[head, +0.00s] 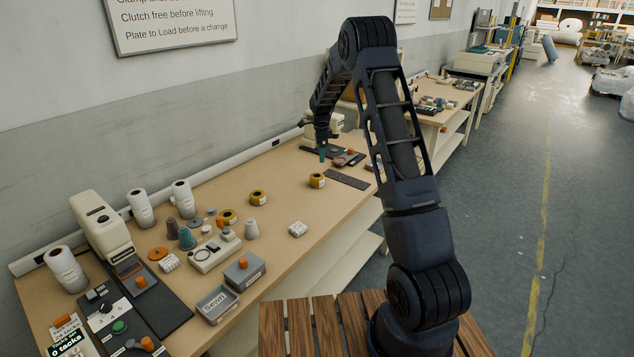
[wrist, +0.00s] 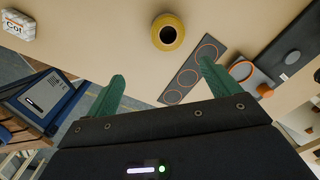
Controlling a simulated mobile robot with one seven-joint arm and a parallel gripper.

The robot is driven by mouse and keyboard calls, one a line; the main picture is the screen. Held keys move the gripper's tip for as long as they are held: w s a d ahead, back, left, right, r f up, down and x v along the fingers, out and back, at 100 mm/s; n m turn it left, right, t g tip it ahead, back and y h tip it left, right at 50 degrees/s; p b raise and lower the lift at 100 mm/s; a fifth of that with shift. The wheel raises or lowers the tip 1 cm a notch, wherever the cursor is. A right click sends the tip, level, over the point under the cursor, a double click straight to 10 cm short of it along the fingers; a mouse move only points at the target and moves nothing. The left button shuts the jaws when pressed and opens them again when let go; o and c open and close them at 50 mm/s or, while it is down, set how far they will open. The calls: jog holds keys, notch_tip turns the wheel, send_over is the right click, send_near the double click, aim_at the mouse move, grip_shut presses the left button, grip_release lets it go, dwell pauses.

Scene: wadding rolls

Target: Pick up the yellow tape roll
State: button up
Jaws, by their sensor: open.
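A yellow tape roll (head: 317,181) stands on the bench near a dark strip. In the wrist view a yellow roll (wrist: 178,23) with a dark centre hole is at the top middle, ahead of the fingertips and touched by neither. My gripper (head: 322,154) is above the bench beyond the nearest roll. Its green fingers (wrist: 162,82) are apart with nothing between them.
A dark strip with ringed circles (wrist: 188,78) lies beside the roll. A small white box (head: 298,229) lies towards the bench's front edge. Spools, cones and a grey bin (head: 217,305) crowd the left. Bare bench top surrounds the nearest roll's left side.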

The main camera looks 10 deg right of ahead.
jog(key=m, duration=0.1)
send_over(317, 175)
jog(key=f, duration=0.4)
jog(key=shift+s+d+f, duration=0.1)
jog(key=shift+s+f, duration=0.15)
jog(key=shift+f, duration=0.05)
notch_tip(317, 175, down, 10)
jog(key=shift+w+f, duration=0.15)
jog(key=shift+f, duration=0.1)
jog(key=shift+c, duration=0.5)
jog(key=c, duration=1)
